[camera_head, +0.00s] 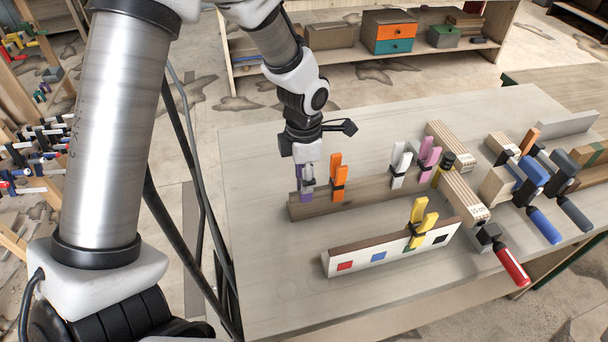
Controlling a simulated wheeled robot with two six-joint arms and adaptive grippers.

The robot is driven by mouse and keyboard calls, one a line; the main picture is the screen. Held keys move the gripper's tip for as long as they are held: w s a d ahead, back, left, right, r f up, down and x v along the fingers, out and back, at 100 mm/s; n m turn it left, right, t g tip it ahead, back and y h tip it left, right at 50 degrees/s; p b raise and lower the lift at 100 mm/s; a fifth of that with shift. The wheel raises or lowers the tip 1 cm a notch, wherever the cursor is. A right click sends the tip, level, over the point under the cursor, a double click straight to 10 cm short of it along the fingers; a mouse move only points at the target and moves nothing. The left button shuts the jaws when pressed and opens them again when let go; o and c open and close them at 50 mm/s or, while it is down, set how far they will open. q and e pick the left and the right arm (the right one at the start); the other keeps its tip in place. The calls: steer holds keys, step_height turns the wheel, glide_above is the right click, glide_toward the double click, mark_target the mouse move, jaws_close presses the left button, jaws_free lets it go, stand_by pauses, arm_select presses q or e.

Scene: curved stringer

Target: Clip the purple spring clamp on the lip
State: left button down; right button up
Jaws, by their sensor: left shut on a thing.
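My left gripper (306,172) comes down from above and is shut on the purple spring clamp (306,196). The clamp is at the left end of a brown wooden strip (370,191); I cannot tell whether it touches the strip or is lifted off it. The gripper hides part of the clamp. In front lies a pale board (395,252) with a brown top edge and coloured squares on its face. A yellow clamp (421,222) sits on that edge near its right end. I cannot tell for sure which edge is the lip. My right gripper is not in view.
An orange clamp (338,179) stands close right of the purple one. White (400,165) and pink (428,156) clamps stand further right on the strip. Wooden blocks (459,190) and bar clamps with red (511,266) and blue (543,225) handles crowd the right. The table's front left is clear.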

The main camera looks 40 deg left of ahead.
arm_select(q)
steer(key=shift+f, duration=0.1)
steer(key=shift+f+b, duration=0.45)
steer(key=shift+f, duration=0.05)
steer(key=shift+f, duration=0.1)
steer(key=shift+f+b, duration=0.4)
steer(key=shift+f, duration=0.05)
stand_by(0.3)
steer(key=shift+c, duration=2)
jaws_free()
